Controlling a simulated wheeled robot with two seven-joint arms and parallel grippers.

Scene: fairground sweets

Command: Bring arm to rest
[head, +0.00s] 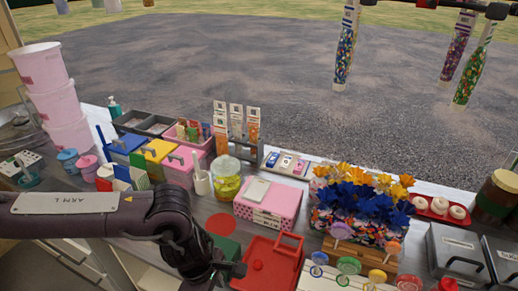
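My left arm, marked "ARM L", comes in from the left and reaches across the front of the counter. My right arm and gripper are not in view.
A glass jar (227,178), a pink box (268,204) and a flower-topped sweets display (360,205) stand close beyond the gripper. Stacked pink tubs (55,90) stand at the left. Sweet-filled tubes (346,45) hang at upper right. The counter is crowded.

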